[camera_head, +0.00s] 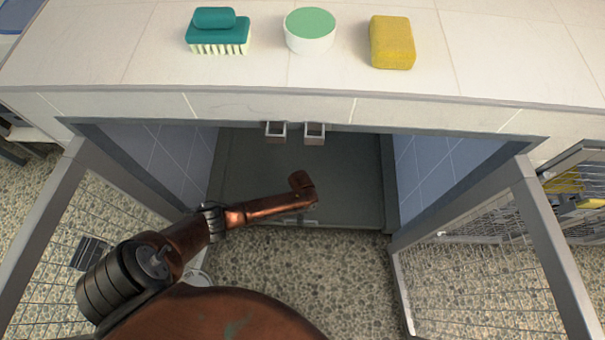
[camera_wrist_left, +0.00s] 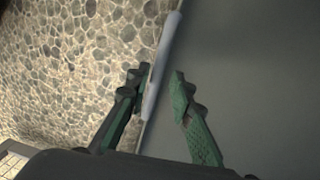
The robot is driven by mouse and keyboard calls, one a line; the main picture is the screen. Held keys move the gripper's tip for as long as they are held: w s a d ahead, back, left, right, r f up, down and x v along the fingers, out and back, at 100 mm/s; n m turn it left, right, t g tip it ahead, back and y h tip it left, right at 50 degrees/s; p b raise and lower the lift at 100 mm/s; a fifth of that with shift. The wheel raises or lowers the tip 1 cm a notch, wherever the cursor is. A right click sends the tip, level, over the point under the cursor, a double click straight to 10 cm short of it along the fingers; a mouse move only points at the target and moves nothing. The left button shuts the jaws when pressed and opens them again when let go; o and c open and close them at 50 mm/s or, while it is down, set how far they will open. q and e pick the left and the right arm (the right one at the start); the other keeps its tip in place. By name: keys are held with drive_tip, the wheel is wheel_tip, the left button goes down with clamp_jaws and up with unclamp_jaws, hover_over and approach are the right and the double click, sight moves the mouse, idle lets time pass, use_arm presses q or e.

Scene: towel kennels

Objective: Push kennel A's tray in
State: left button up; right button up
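The dark grey tray (camera_head: 347,198) lies flat on the floor of the open kennel in the head view. Its front edge runs across the kennel mouth, beside the pebbled floor. A light bar (camera_wrist_left: 158,80) runs along the tray's edge in the left wrist view. My left gripper (camera_wrist_left: 158,82) is open, with one finger on the pebble side of the bar and the other over the dark tray surface. I cannot tell whether a finger touches the bar. In the head view, my left wrist mostly hides this gripper. My right gripper is not in view. No letter on the kennel is readable.
Two mesh doors, left (camera_head: 75,240) and right (camera_head: 490,260), stand open beside the mouth. On the pale top are a green brush (camera_head: 218,32), a green-topped round tub (camera_head: 310,30) and a yellow sponge (camera_head: 392,43). Two small brackets (camera_head: 295,132) hang at the kennel's top edge.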

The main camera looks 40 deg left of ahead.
use_arm(q)
drive_tip(key=shift+o, duration=0.4)
drive_tip(key=shift+a+r, duration=0.1)
drive_tip(key=shift+r, duration=0.05)
wheel_tip(320, 180, up, 12)
drive_tip(key=w+a, duration=0.1)
drive_tip(key=shift+w+a, duration=0.2)
drive_tip(key=shift+w, duration=0.2)
